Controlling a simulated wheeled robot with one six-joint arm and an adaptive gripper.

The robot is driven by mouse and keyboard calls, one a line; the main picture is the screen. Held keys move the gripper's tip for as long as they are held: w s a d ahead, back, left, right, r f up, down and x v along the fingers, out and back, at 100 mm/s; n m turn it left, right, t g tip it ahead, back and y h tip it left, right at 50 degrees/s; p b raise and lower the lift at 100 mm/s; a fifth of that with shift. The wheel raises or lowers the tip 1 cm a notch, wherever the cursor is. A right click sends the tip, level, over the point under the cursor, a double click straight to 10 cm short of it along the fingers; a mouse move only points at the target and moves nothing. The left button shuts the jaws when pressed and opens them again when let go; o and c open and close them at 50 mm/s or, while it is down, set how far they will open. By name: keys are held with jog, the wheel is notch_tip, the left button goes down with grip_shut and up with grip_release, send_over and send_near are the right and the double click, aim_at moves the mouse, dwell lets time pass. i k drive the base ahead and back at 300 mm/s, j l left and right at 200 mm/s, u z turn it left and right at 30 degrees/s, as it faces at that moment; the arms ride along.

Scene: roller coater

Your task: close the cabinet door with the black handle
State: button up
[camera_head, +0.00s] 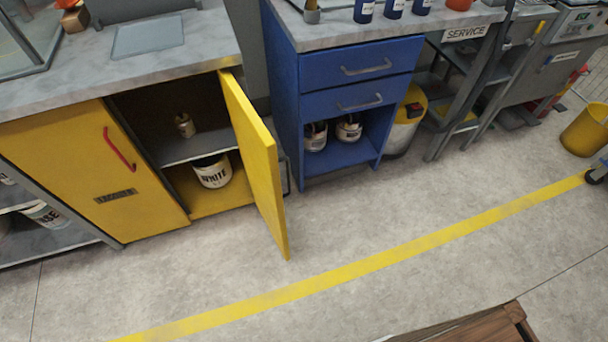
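A yellow cabinet door (256,160) stands wide open, swung out from the right side of the yellow cabinet under the grey counter. Its outer face is turned away from me, so no handle shows on it and I cannot tell the handle's colour. The left cabinet door (97,172) is shut and carries a red handle (119,148). Inside the open cabinet, a white bucket (212,171) stands on the yellow floor and a small container (185,125) on the grey shelf (205,146). My gripper is not in view.
A blue drawer unit (290,115) stands right of the open door, with a narrow gap between. The floor (190,265) in front is clear, crossed by a yellow line (390,255). A wooden object (480,325) is at the bottom right. A yellow bucket (588,130) stands far right.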

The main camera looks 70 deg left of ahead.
aim_at(257, 147)
jog(key=i+u, duration=0.2)
jog(key=i, duration=0.2)
jog(key=i+l+u, duration=0.2)
jog(key=i, duration=0.15)
jog(key=i+u, duration=0.2)
jog(key=u, duration=0.25)
jog(key=i+u, duration=0.15)
jog(key=u, duration=0.35)
jog(key=i+l+u, duration=0.1)
jog(key=u, duration=0.35)
jog(key=i+u, duration=0.15)
jog(key=u, duration=0.3)
jog(key=i+u, duration=0.2)
jog(key=u, duration=0.2)
jog(key=i+l+u, duration=0.15)
jog(key=u, duration=0.3)
jog(key=i+l+u, duration=0.1)
jog(key=u, duration=0.35)
jog(key=i+l+u, duration=0.15)
jog(key=u, duration=0.25)
jog(key=i+l+u, duration=0.3)
jog(key=l+u, duration=0.3)
jog(key=k+j+z, duration=0.3)
jog(key=k+j, duration=0.25)
